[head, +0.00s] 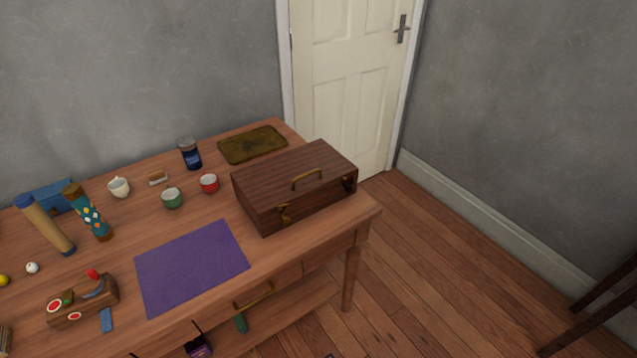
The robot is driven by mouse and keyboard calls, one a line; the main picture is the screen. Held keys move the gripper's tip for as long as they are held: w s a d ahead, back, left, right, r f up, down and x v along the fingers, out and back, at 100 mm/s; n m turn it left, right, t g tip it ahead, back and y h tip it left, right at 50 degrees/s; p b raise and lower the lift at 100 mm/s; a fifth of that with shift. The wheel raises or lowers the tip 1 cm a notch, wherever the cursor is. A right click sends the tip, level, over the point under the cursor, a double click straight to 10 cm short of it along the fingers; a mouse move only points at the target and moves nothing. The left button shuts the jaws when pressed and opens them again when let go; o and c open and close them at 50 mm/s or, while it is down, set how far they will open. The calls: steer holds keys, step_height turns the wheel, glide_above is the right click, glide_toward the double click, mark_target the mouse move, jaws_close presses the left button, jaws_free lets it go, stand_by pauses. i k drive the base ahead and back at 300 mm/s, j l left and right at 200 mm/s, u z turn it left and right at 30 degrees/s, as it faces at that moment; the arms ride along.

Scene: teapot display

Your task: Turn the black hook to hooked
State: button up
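A dark brown wooden case (320,165) with a brass handle on its lid stands closed on the right end of the table. Its front has a brass latch (284,211) on the left and a darker fitting (349,186) on the right. I cannot tell whether either is the black hook, or whether a hook is hooked; they are too small. My gripper is not in view.
The wooden table (268,264) carries a purple mat (192,267), a flat tray (252,145), a dark blue jar (190,154), a red cup (209,183), a green cup (172,198) and a white cup (119,187). Free floor (440,270) lies right of it.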

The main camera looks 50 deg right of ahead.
mark_target(348, 189)
steer(key=l+z, duration=0.4)
steer(key=l+u, duration=0.25)
steer(key=l, duration=0.4)
steer(key=l+u, duration=0.25)
steer(key=l, duration=0.35)
